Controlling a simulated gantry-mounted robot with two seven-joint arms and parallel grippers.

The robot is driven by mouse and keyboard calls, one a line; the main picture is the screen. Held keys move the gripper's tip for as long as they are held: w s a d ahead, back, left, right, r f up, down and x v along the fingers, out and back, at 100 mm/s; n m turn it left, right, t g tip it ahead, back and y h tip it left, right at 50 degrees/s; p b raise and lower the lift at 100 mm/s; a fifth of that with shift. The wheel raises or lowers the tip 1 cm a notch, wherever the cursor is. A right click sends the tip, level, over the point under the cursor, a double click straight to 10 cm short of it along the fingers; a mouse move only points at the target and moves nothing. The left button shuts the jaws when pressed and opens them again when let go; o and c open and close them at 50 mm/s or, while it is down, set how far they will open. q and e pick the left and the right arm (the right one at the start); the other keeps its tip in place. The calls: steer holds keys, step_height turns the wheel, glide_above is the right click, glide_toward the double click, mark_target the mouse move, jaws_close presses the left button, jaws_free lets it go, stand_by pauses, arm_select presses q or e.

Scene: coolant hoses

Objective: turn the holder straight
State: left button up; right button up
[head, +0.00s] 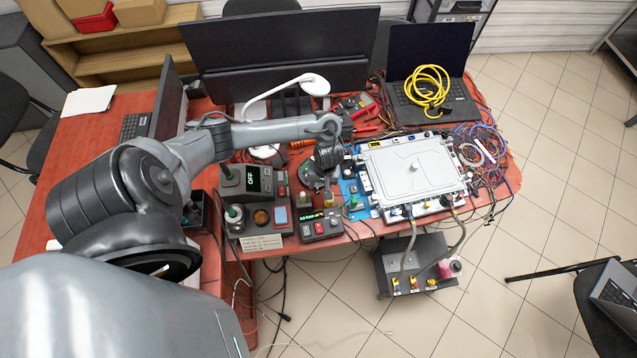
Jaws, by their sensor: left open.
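My left arm reaches in from the left over the red table. Its gripper (322,184) points down, open, just left of the blue mat (349,190). My right gripper is not in view.
A control box with an OFF display (250,180) and a small meter with a red button (320,226) stand close to the gripper. A laptop (432,75) bearing a coiled yellow cable (427,88) is behind the unit. Loose wires (485,150) crowd the table's right end.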

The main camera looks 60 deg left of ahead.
mark_target(318, 190)
arm_select(q)
steer(key=shift+s+a+f+b, duration=0.1)
steer(key=shift+f+b, duration=0.15)
steer(key=shift+f, duration=0.6)
steer(key=shift+s+a+f+b, duration=0.1)
steer(key=shift+f+b, duration=0.1)
steer(key=shift+f, duration=0.65)
jaws_close()
